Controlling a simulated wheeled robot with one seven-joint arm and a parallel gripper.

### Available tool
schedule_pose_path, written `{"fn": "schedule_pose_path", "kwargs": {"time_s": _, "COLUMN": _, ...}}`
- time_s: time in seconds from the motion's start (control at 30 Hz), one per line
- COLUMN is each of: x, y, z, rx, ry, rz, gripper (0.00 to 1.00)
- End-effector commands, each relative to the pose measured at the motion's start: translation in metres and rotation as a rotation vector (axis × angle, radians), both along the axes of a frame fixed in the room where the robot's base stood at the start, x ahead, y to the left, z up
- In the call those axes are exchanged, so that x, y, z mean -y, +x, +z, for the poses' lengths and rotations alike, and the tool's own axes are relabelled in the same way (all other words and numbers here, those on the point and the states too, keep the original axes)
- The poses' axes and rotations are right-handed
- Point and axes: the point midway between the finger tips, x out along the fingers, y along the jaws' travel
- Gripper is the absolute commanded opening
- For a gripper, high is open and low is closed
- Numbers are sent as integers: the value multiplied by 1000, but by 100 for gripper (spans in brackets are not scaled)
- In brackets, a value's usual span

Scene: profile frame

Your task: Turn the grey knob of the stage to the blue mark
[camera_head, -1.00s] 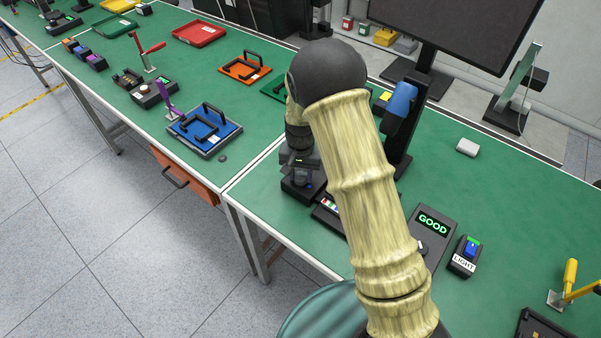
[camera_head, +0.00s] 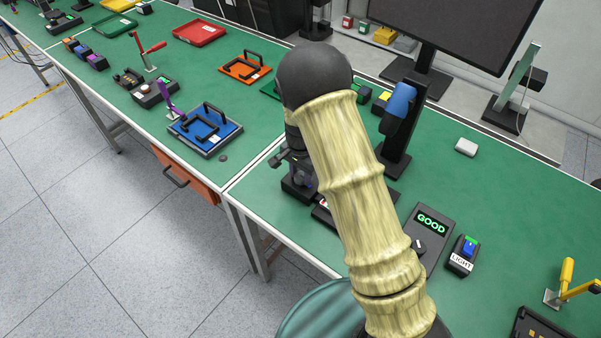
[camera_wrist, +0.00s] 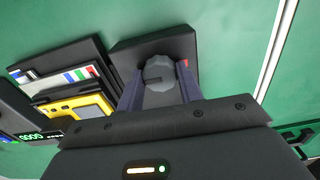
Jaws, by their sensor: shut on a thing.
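The stage (camera_wrist: 125,50) is a dark block at the top middle of the wrist view. Its round grey knob (camera_wrist: 160,70) has a dark slot line on it. My gripper (camera_wrist: 161,88) has its two fingers on either side of the knob and is shut on it. A small red spot shows just right of the knob. I cannot make out the blue mark; the fingers may cover it. In the head view the stage (camera_head: 293,190) is a dark block near the table's front edge, partly behind my arm.
A yellow device (camera_wrist: 85,108) and a dark holder with coloured strips (camera_wrist: 60,80) lie left of the stage in the wrist view. A box reading GOOD (camera_head: 432,222) and a LIGHT switch box (camera_head: 462,255) stand right of my arm. A dark post (camera_head: 397,150) stands behind it.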

Motion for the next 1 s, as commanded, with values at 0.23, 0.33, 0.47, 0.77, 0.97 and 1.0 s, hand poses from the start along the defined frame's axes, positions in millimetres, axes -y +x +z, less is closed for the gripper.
{"fn": "schedule_pose_path", "kwargs": {"time_s": 0.23, "x": 0, "y": 3, "z": 2, "rx": 9, "ry": 2, "rz": 0, "gripper": 46}}
{"fn": "schedule_pose_path", "kwargs": {"time_s": 0.33, "x": 0, "y": 2, "z": 2, "rx": 6, "ry": 1, "rz": 0, "gripper": 58}}
{"fn": "schedule_pose_path", "kwargs": {"time_s": 0.47, "x": 0, "y": 1, "z": 1, "rx": 4, "ry": 0, "rz": 1, "gripper": 58}}
{"fn": "schedule_pose_path", "kwargs": {"time_s": 0.77, "x": -1, "y": 1, "z": 11, "rx": 5, "ry": 1, "rz": 2, "gripper": 58}}
{"fn": "schedule_pose_path", "kwargs": {"time_s": 0.97, "x": -1, "y": 2, "z": 44, "rx": 7, "ry": 2, "rz": 3, "gripper": 58}}
{"fn": "schedule_pose_path", "kwargs": {"time_s": 1.0, "x": -1, "y": 2, "z": 52, "rx": 9, "ry": 3, "rz": 1, "gripper": 58}}
